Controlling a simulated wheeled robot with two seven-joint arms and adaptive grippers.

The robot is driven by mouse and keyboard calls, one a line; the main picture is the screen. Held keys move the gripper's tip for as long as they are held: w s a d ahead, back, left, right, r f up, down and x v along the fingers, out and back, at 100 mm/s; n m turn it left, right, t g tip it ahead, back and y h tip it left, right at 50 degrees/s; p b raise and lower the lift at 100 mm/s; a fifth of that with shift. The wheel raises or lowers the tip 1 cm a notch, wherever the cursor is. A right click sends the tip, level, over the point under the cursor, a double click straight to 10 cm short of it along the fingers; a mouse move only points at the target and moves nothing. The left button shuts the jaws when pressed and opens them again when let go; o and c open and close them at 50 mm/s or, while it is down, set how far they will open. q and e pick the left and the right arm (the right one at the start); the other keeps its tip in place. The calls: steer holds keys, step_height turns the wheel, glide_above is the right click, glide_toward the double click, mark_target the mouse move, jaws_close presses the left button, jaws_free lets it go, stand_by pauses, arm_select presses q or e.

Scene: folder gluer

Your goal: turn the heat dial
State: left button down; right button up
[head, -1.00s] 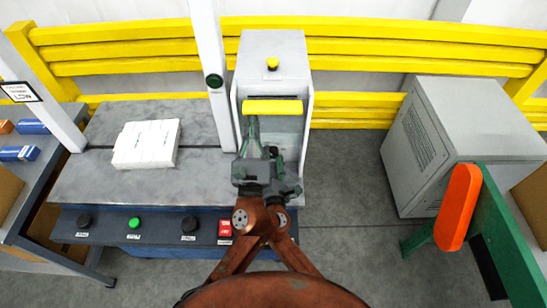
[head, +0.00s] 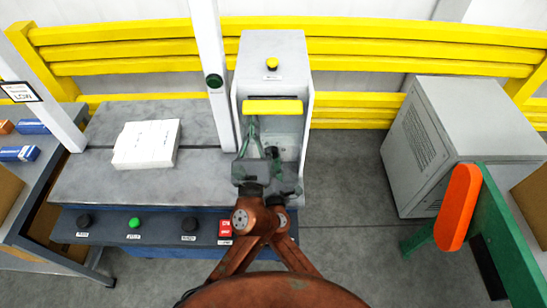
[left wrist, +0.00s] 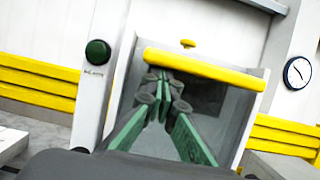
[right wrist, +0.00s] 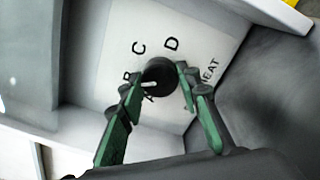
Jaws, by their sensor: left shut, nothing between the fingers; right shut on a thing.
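The heat dial (right wrist: 158,72) is a round black knob on a white plate marked A, B, C, D and HEAT, seen in the right wrist view. Its short white mark points to the lower left, near the partly hidden A. My right gripper (right wrist: 160,79) is shut on the dial, one finger on each side. My left gripper (head: 253,120) is shut and empty just below the yellow bar (head: 272,107). It also shows in the left wrist view (left wrist: 163,76).
The yellow bar crosses the front of the tall grey machine (head: 273,50), above a clear panel (left wrist: 205,105). A white post (head: 208,60) with a dark green button stands left of it. White cartons (head: 147,144) lie on the grey table. A control strip (head: 160,225) runs along the front.

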steer(key=m, duration=0.5)
steer(key=shift+f+m, duration=0.15)
steer(key=shift+m, duration=0.25)
steer(key=m, duration=0.5)
steer(key=shift+m+h, duration=0.3)
steer(key=o, duration=1.2)
steer(key=shift+c, duration=0.2)
steer(key=s, duration=1.2)
steer(key=shift+d+f, duration=0.1)
steer(key=shift+f, duration=0.1)
steer(key=shift+f, duration=0.1)
